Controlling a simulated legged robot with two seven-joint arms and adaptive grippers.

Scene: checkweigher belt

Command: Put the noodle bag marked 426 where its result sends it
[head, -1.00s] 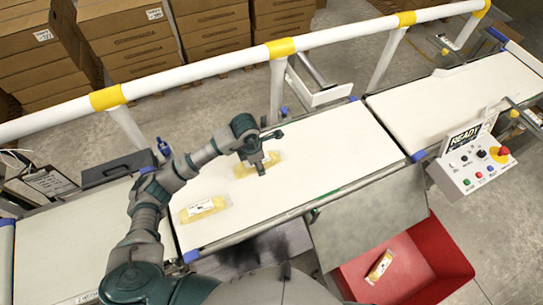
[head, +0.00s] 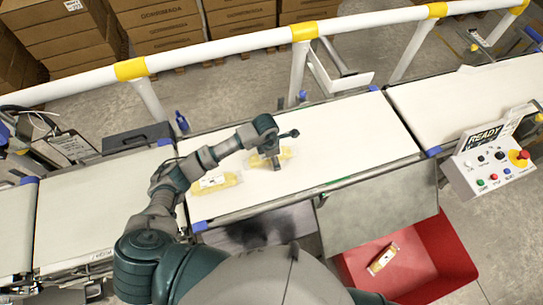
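A yellow noodle bag (head: 284,153) lies on the white middle belt (head: 345,130), partly hidden by my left gripper (head: 275,164). The fingers point down over this bag; whether they are apart or closed on it is too small to tell. A second noodle bag with a white label (head: 216,183) lies on the same belt, to the left and nearer me. A third noodle bag (head: 382,259) lies in the red bin (head: 445,255). The numbers on the bags cannot be read. The panel display (head: 484,138) reads READY. My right gripper is not in view.
A white rail (head: 220,52) with yellow bands runs behind the belts. Belts continue at left (head: 100,205) and right (head: 470,95). A grey sloping plate (head: 380,205) lies between the middle belt and the red bin. The control panel (head: 490,165) stands at the right.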

